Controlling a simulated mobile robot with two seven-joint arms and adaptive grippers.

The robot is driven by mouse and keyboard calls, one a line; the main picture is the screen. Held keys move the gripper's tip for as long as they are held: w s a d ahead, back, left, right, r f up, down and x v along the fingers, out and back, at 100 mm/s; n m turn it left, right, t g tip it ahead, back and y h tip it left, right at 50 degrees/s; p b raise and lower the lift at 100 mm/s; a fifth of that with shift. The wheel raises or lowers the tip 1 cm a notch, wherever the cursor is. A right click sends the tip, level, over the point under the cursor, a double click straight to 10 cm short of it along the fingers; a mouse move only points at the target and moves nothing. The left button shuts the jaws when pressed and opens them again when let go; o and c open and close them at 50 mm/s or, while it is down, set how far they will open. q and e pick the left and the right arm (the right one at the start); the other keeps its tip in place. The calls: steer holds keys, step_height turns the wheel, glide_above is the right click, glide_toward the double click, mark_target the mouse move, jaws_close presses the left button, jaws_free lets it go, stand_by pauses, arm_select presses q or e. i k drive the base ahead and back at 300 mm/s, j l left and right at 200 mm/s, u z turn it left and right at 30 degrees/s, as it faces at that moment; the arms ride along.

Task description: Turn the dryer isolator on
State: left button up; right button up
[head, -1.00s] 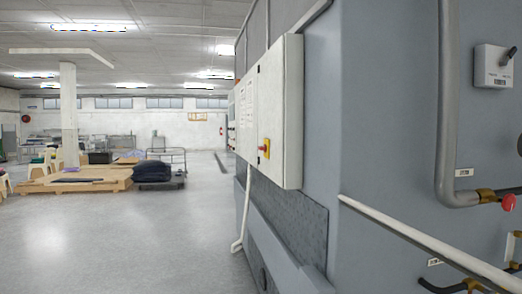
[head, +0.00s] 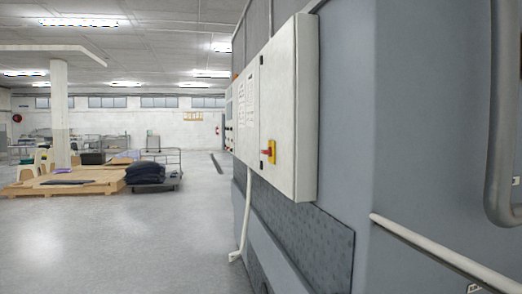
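A red and yellow rotary switch (head: 269,152) sits on the front face of a white electrical cabinet (head: 306,110), seen at a steep angle. Its label is too small to read, so I cannot tell whether it is the dryer isolator. The position of its handle is also unclear. Neither of my grippers is in view.
The cabinet juts out from a large grey machine (head: 347,90). A pale rail (head: 435,244) and a thick grey pipe (head: 502,120) run along the machine at right. Open floor (head: 130,240) lies at left, with a wooden platform (head: 75,185) and a cart farther back.

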mark_target(269, 151)
steer(key=i+j, duration=0.2)
steer(key=i, duration=0.35)
steer(key=i+j, duration=0.15)
steer(key=i, duration=0.4)
steer(key=i+j+z, duration=0.1)
steer(key=i, duration=0.4)
steer(key=j, duration=0.1)
